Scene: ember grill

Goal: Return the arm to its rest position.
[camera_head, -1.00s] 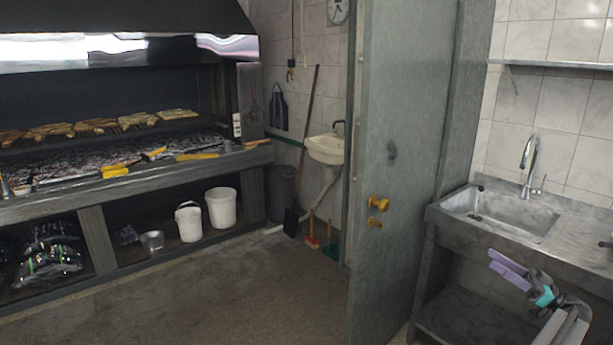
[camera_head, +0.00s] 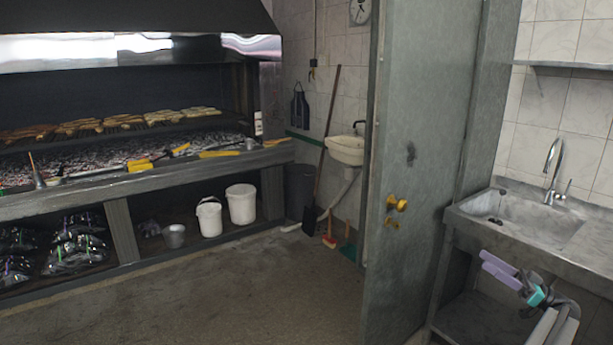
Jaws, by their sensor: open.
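My gripper (camera_head: 499,270) is at the lower right, in front of the steel sink counter. Its purple fingers point up and to the left, with a teal part behind them. The jaws are open and I see nothing between them. My grey arm links run down out of the bottom right corner, so most of the arm is hidden.
The steel sink (camera_head: 535,220) and its counter stand close behind the gripper. A grey door (camera_head: 415,180) with brass knobs stands to its left. The grill (camera_head: 150,172) with meat and tools is at the far left. The floor (camera_head: 235,295) between is clear.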

